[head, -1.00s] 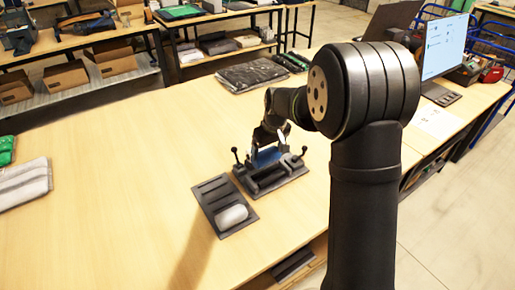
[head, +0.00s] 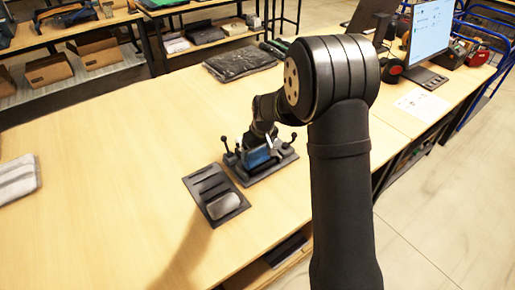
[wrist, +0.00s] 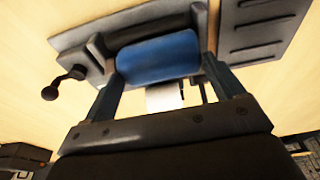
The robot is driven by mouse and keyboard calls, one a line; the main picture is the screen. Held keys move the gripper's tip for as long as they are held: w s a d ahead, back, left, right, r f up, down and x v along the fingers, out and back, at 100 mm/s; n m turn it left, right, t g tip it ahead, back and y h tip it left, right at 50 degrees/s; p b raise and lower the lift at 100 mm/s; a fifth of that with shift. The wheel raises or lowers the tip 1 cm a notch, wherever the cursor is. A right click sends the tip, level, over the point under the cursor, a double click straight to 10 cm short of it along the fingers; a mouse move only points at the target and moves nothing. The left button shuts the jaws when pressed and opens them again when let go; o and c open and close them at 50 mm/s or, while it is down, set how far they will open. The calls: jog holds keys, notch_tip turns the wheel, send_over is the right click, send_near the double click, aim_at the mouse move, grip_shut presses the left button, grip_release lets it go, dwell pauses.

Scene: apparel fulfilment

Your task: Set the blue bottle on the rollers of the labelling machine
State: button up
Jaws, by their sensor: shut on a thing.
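The blue bottle (head: 256,157) lies on its side at the labelling machine (head: 262,172), a dark low device with upright levers. In the wrist view the blue bottle (wrist: 158,57) spans the space between the two fingers of my gripper (wrist: 160,70), which is shut on it. The bottle is over the middle of the machine (wrist: 80,38). My gripper (head: 263,141) is partly hidden by my arm in the head view.
A dark slotted tray (head: 207,184) lies just left of the machine, with a rounded pale object (head: 223,206) in its near slot. A folded grey garment (head: 17,177) is at the left edge. A dark bagged item (head: 240,61) lies behind. The middle-left of the table is clear.

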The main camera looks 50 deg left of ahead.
jog(key=o, duration=1.1)
jog(key=shift+c, duration=0.2)
jog(key=v, duration=1.7)
jog(key=shift+r, duration=0.25)
jog(key=x, duration=1.7)
jog(key=shift+f, duration=0.25)
jog(key=shift+r, duration=0.6)
